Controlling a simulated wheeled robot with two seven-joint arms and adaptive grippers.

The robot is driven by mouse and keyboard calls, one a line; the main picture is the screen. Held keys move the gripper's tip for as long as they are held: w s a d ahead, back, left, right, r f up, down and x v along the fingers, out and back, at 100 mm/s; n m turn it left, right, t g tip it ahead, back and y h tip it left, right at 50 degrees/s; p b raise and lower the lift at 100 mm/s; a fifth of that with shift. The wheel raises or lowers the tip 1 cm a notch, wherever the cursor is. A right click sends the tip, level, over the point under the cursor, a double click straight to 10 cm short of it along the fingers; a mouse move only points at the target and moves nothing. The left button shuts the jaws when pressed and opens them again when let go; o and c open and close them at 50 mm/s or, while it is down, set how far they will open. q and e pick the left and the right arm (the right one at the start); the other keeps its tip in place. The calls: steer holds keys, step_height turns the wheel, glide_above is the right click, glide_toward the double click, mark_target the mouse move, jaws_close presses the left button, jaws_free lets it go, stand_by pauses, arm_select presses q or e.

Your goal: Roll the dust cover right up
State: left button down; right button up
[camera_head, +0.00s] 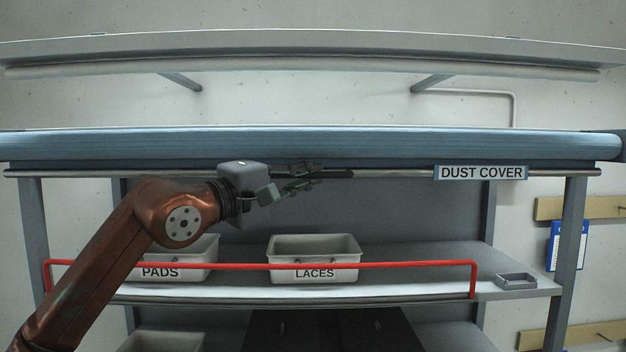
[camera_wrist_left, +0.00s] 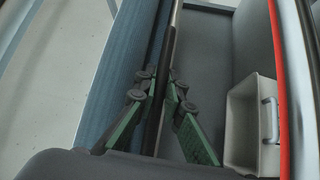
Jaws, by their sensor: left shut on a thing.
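The dust cover (camera_head: 330,143) is a blue-grey roll along the top front of the shelf unit, with only a short strip hanging below it. A metal bar (camera_head: 400,173) runs along its lower edge and carries a DUST COVER label (camera_head: 480,173). My left gripper (camera_head: 318,174) is shut on the bar's dark grip, left of the label and just under the roll. In the left wrist view its green fingers (camera_wrist_left: 165,112) stand on both sides of the dark bar (camera_wrist_left: 166,75), beside the ribbed blue cover (camera_wrist_left: 120,70). My right gripper is not in view.
Below, a shelf holds a PADS bin (camera_head: 185,257) and a LACES bin (camera_head: 315,252) behind a red rail (camera_head: 400,265). A small grey tray (camera_head: 516,281) lies at the shelf's right end. A long lamp-like canopy (camera_head: 310,52) spans above. The shelf front is uncovered.

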arm_select(q)
steer(key=c, duration=2.4)
jaws_free()
steer(key=shift+s+a+r, duration=0.1)
steer(key=shift+a+r, duration=0.1)
steer(key=shift+r, duration=0.35)
steer(key=o, duration=0.4)
steer(key=shift+d+f, duration=0.1)
steer(key=shift+f, duration=0.05)
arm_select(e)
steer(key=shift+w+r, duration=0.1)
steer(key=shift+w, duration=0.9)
arm_select(q)
steer(key=shift+f, duration=0.1)
steer(key=v, duration=0.7)
steer(key=shift+s+a+f, duration=0.1)
steer(key=shift+s+a, duration=0.1)
steer(key=shift+a, duration=0.15)
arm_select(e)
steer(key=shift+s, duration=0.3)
